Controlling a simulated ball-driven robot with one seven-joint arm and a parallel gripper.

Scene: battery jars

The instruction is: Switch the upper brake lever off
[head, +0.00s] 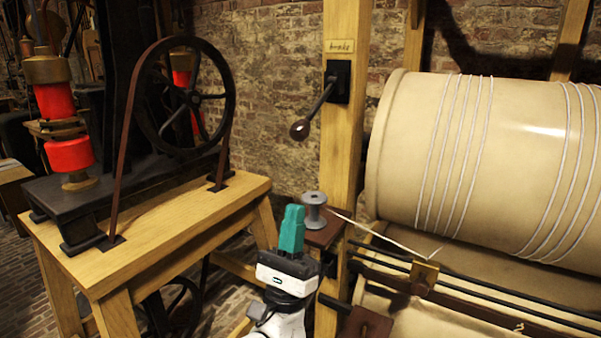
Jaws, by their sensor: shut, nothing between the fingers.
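The brake lever (323,106) is a dark rod with a round knob at its end. It comes out of a black plate (338,82) on the wooden post, under a small label reading "brake". The lever slants down to the left, with its knob (300,130) at the low end. My gripper (292,209) has teal fingers that point up and are closed together with nothing between them. It is below the knob in the picture and apart from it. Only one brake lever can be made out.
A grey spool (314,209) on a small brown shelf (325,233) stands just right of my fingers, with a cord running right. A large cream drum (480,160) fills the right. A wooden table (170,225) with a black wheel (188,98) stands left. Open space lies above my fingers.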

